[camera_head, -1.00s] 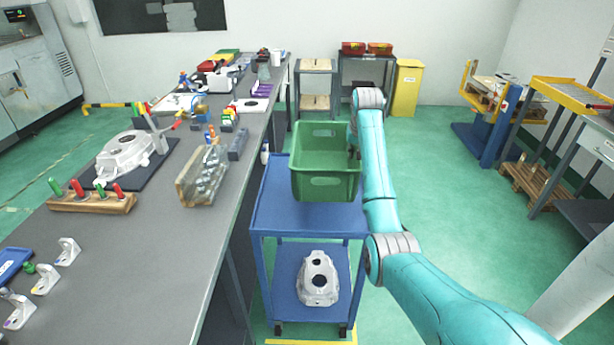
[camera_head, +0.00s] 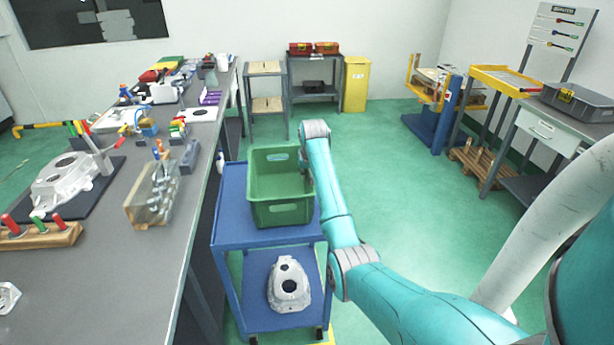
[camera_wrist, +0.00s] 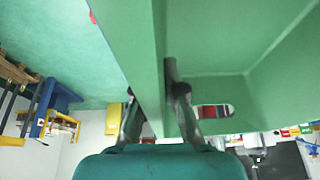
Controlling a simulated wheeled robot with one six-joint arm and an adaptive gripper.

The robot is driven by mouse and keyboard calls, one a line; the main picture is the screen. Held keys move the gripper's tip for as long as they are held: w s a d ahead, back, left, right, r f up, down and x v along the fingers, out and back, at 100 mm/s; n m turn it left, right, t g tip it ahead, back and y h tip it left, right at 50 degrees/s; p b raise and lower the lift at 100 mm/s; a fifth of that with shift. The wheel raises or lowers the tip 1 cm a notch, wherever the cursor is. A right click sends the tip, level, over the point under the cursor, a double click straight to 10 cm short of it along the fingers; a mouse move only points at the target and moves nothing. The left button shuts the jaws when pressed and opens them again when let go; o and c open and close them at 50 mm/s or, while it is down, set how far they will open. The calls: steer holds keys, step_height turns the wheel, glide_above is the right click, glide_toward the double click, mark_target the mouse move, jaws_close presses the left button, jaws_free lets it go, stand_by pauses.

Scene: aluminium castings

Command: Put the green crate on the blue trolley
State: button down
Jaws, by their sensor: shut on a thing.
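The green crate (camera_head: 281,212) is at the top of the blue trolley (camera_head: 230,215), upright and empty as far as I see. Whether its base touches the top shelf or hangs just above it, I cannot tell. My gripper (camera_wrist: 155,100) is shut on the crate's right wall, with one finger on each side of it in the wrist view. In the head view my arm mostly hides the gripper. The crate wall (camera_wrist: 145,50) fills much of the wrist view.
A metal casting (camera_head: 288,285) lies on the trolley's lower shelf. A long grey workbench (camera_head: 120,250) with castings and tools runs along the left. A yellow bin (camera_head: 356,85) and grey shelving stand behind.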

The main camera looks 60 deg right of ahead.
steer(key=shift+f, duration=0.15)
steer(key=c, duration=1.7)
jaws_free()
steer(key=shift+f, duration=0.15)
steer(key=o, duration=0.4)
steer(key=shift+o, duration=0.2)
steer(key=v, duration=1.2)
steer(key=shift+s, duration=0.1)
